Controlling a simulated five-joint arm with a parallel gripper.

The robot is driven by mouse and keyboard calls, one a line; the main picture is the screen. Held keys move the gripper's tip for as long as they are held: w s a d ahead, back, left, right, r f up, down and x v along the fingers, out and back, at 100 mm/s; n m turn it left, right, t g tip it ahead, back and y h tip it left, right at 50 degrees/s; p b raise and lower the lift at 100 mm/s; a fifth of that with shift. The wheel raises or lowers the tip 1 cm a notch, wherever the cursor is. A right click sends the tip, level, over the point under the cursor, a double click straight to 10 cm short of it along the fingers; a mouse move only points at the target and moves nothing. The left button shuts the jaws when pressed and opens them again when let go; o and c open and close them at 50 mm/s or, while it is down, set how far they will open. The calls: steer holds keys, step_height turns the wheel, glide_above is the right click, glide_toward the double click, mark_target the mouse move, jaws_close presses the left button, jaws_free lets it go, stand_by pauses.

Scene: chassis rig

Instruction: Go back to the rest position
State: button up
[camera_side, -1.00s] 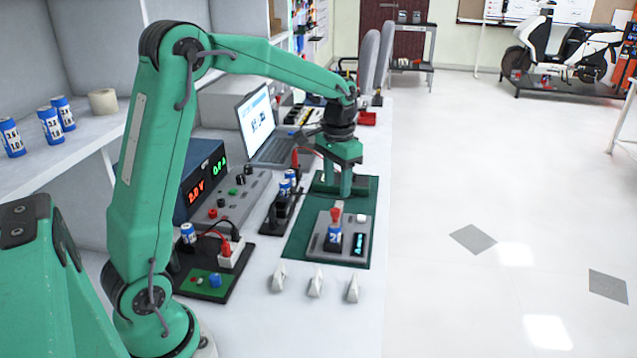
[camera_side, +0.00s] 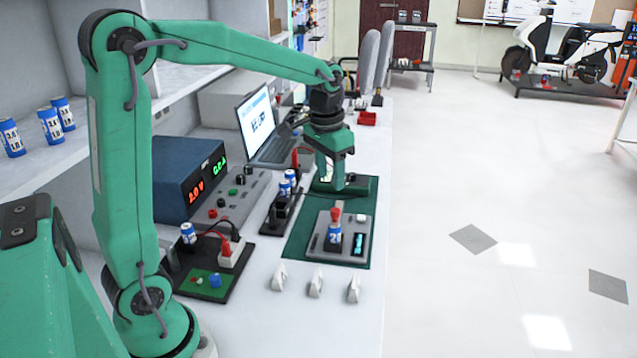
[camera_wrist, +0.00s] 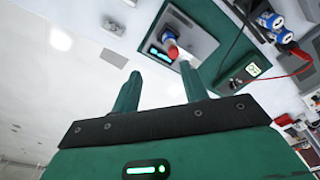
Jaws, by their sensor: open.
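My gripper (camera_side: 331,178) hangs above the bench, pointing down, over the far part of the green mat (camera_side: 298,243). In the wrist view its two fingers (camera_wrist: 158,82) stand apart with nothing between them. In the side view the grey device (camera_side: 325,246) lies on the mat, nearer the camera than my gripper.
A power supply (camera_side: 190,178) with red and green digits stands left of my gripper. A laptop (camera_side: 262,130) is behind. A black holder (camera_side: 283,212) with blue cells is beside the mat. White clips (camera_side: 315,283) lie in front. A board (camera_side: 210,275) with wires is at near left.

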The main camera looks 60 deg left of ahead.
steer(key=s+d+r+t, duration=0.1)
steer(key=s+d+t, duration=0.1)
steer(key=s, duration=0.7)
steer(key=s+d+r+t, duration=0.1)
steer(key=s+d+t, duration=0.1)
steer(key=s+d, duration=0.3)
steer(key=s, duration=0.4)
steer(key=shift+r, duration=0.15)
